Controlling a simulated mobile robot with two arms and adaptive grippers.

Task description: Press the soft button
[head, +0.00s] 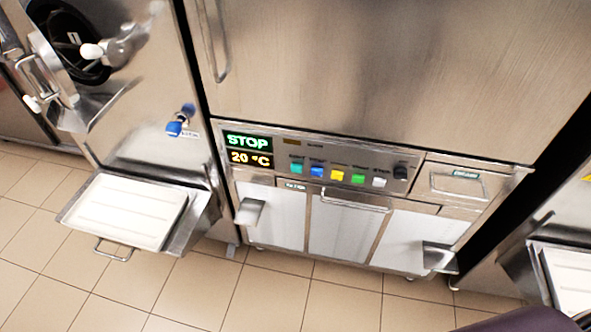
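The middle machine's control panel (330,157) has a row of coloured buttons. From left to right they are a teal button (296,168), a blue button (317,170), a yellow button (337,174), a green button (358,178) and a white button (379,182). Small labels sit above them, too small to read, so I cannot tell which is the soft button. The display (248,149) left of the buttons reads STOP and 20 °C. Neither of my grippers is in view.
A black knob (400,172) sits right of the buttons. A handle bar (355,201) and white lower panels (341,232) are below. The left machine has a blue tap (176,127) and a protruding tray (130,210). Tiled floor (290,300) is clear in front.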

